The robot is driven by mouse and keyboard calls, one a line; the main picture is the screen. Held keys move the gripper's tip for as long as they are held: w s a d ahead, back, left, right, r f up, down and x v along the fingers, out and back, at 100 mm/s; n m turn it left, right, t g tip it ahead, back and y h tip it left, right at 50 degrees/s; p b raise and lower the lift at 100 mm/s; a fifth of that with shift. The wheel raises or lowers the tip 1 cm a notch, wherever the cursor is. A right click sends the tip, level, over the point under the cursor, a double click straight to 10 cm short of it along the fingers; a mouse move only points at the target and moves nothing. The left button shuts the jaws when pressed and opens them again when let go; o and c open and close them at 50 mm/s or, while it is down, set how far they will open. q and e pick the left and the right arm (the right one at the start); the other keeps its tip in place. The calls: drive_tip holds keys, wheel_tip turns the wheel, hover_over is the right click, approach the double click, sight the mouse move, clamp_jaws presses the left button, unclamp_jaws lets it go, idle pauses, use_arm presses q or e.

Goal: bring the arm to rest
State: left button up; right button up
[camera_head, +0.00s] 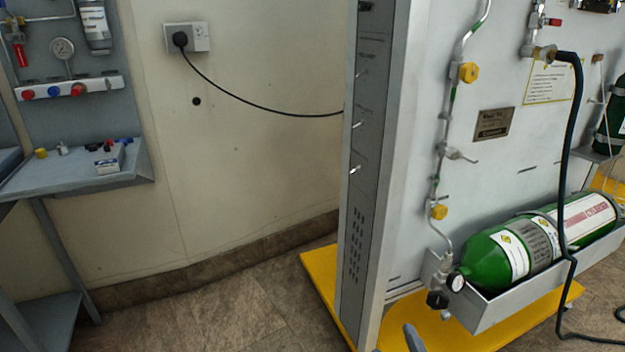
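A rounded grey-blue tip pokes up at the bottom edge, right of the middle, in front of the yellow base (470,330) of the trainer panel. It looks like part of my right gripper (413,338); the rest is cut off, so I cannot tell whether it is open or shut. It shows nothing held. My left gripper is not in view. The oxygen trainer panel (420,130) stands upright on the right. A green cylinder (485,262) lies in a grey tray (490,311) at its foot, with a gauge (456,282) and valve at its left end.
A black hose (570,150) hangs down the panel to the floor. A black cable runs from a wall socket (187,39) behind the panel. A grey bench (75,180) with small parts stands at the left. The floor (220,310) between is clear.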

drive_tip(key=s+a+r+n+g+y, duration=0.1)
drive_tip(key=s+n+g, duration=0.35)
drive_tip(key=n, duration=0.85)
drive_tip(key=s+a+n+g+y, duration=0.2)
drive_tip(key=s+n, duration=0.5)
drive_tip(key=n, duration=0.6)
use_arm(q)
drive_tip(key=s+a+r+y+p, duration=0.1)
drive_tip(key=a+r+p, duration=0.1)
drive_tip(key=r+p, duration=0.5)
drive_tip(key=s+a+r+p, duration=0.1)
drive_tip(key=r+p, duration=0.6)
drive_tip(key=p, duration=0.8)
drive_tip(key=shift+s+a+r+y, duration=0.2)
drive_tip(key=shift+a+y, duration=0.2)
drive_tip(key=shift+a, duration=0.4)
use_arm(e)
drive_tip(key=s+d+r+h, duration=0.1)
drive_tip(key=d+r, duration=0.1)
drive_tip(key=r, duration=0.5)
drive_tip(key=s+d+r+n+h, duration=0.1)
drive_tip(key=d+r, duration=0.2)
drive_tip(key=r, duration=0.4)
drive_tip(key=shift+s+d+r, duration=0.15)
drive_tip(key=shift+s+r, duration=0.1)
